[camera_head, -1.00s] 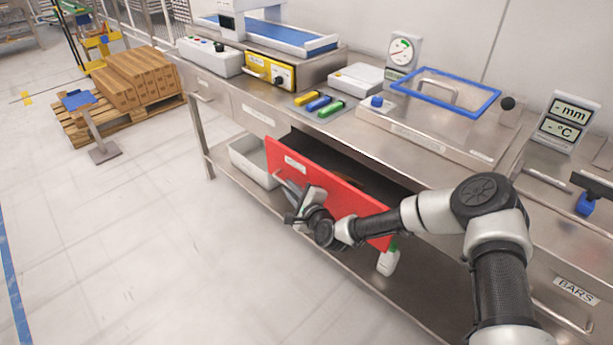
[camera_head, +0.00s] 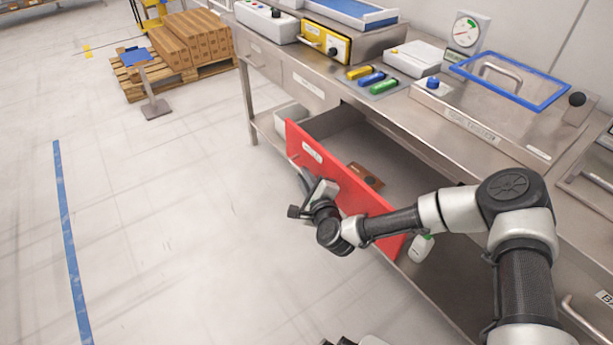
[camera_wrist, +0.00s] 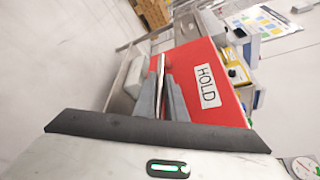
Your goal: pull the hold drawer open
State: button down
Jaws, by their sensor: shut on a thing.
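The hold drawer has a red front (camera_head: 339,180) and stands well out from the steel bench, its grey interior showing. A brown item (camera_head: 366,176) lies inside it. In the wrist view the red front (camera_wrist: 195,70) carries a white label (camera_wrist: 208,86) reading HOLD. A metal bar handle (camera_wrist: 160,78) runs along the front. My gripper (camera_head: 308,188) is at the left part of the red front, on its outer side. Its fingers (camera_wrist: 161,95) are shut on the handle. In the head view the wrist partly hides the handle.
The steel bench (camera_head: 420,135) holds a yellow box (camera_head: 326,41), colored blocks and a blue-framed lid (camera_head: 510,80). A white bottle (camera_head: 421,247) stands below the drawer's right end. A pallet of cartons (camera_head: 185,45) is at the back left. The floor (camera_head: 180,230) in front is clear.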

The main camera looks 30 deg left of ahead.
jog(key=c, duration=1.8)
grip_release()
jog(key=p+v, duration=0.2)
jog(key=v, duration=1.5)
jog(key=shift+s+d+r, duration=0.1)
jog(key=shift+s, duration=0.1)
